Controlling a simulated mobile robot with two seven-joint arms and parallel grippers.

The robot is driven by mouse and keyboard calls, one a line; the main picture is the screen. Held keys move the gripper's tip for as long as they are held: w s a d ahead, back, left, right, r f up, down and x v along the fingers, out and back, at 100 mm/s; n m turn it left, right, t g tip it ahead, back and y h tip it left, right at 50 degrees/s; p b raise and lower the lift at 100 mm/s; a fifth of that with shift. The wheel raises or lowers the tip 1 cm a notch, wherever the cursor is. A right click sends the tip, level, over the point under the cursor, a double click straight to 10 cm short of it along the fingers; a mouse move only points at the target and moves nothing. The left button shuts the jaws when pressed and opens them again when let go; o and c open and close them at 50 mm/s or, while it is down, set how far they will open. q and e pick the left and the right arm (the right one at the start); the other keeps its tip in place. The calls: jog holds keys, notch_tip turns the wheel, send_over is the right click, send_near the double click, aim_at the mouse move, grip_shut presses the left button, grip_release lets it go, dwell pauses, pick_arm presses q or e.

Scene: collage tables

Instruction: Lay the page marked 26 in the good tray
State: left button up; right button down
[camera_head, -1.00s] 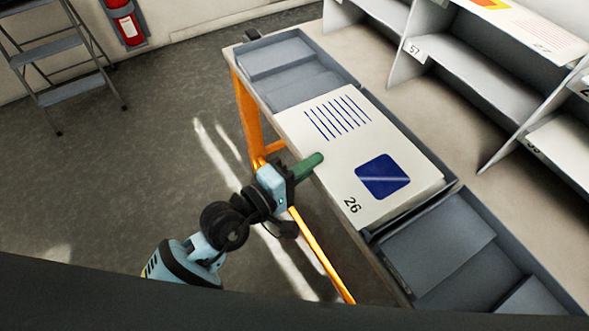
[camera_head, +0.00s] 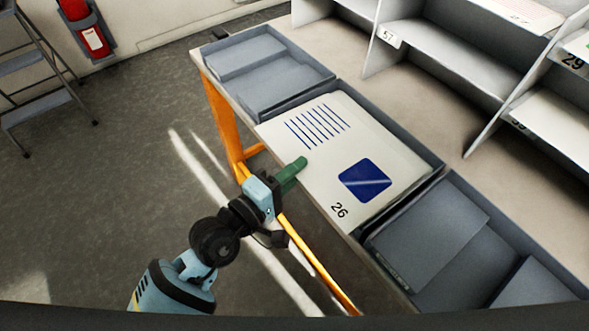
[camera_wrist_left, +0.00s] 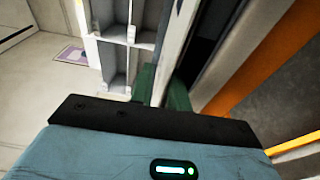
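The page marked 26 (camera_head: 325,165) is a white sheet with blue lines and a dark blue square. It lies flat over the middle grey tray (camera_head: 400,132), covering most of it; its front edge reaches the tray's front side. Whether it rests on the tray floor I cannot tell. My left gripper (camera_head: 293,172) is at the page's front edge, one green finger above it. In the left wrist view, the green fingers (camera_wrist_left: 160,85) have a thin pale edge between them, so they look shut on the page. No label shows which tray is the good one. My right gripper is not in view.
Another grey tray (camera_head: 325,71) stands at the left end of the table, and one (camera_head: 520,235) at the right with grey panels inside. White shelves (camera_head: 450,58) with number tags stand behind. A ladder (camera_head: 38,85) and a fire extinguisher (camera_head: 90,35) are far left.

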pick_arm(q)
jog(key=shift+o, duration=0.8)
jog(key=v, duration=0.7)
jog(key=shift+s+a+b, duration=0.3)
